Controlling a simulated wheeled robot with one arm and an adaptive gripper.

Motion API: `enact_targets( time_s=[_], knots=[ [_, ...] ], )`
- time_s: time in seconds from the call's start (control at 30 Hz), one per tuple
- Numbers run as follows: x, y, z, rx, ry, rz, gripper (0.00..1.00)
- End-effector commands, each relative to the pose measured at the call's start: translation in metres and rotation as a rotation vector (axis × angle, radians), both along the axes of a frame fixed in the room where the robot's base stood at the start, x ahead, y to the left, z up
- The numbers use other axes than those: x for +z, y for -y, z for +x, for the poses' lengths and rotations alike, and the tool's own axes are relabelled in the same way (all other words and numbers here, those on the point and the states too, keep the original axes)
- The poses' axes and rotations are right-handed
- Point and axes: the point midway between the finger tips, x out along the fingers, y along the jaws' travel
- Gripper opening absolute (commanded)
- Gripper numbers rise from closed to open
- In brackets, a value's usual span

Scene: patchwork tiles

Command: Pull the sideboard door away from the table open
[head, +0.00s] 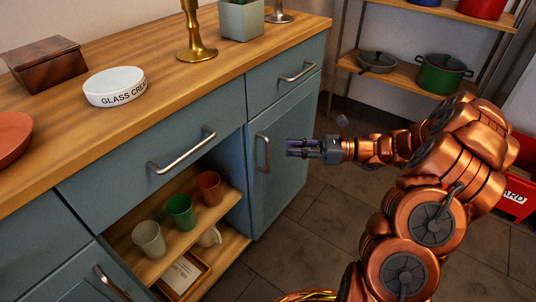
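The sideboard (228,118) is blue-grey with a wooden top. Its right door (283,165) is shut and has a vertical metal handle (263,152) near its left edge. Another door (70,280) with a metal handle (112,283) shows at the lower left. Between them is an open compartment with shelves. My gripper (292,148) is in front of the right door, to the right of its handle, pointing left. Its dark fingers look small here, and I cannot tell whether they are open or shut. No table is clearly visible.
Two drawers with bar handles (182,150) (297,72) sit above. Cups (180,211) stand on the open shelf. A white bowl (114,87), wooden box (45,65) and brass candlestick (197,35) stand on top. A pot rack (400,70) is behind at right. Tiled floor (310,240) is free in front.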

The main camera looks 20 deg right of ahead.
Motion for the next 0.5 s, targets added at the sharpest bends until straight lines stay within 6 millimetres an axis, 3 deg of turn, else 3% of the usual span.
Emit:
enact_targets(
  time_s=[0.5],
  knots=[
    [-0.001,-0.061,0.022,0.004,0.001,0.000,0.22]
  ],
)
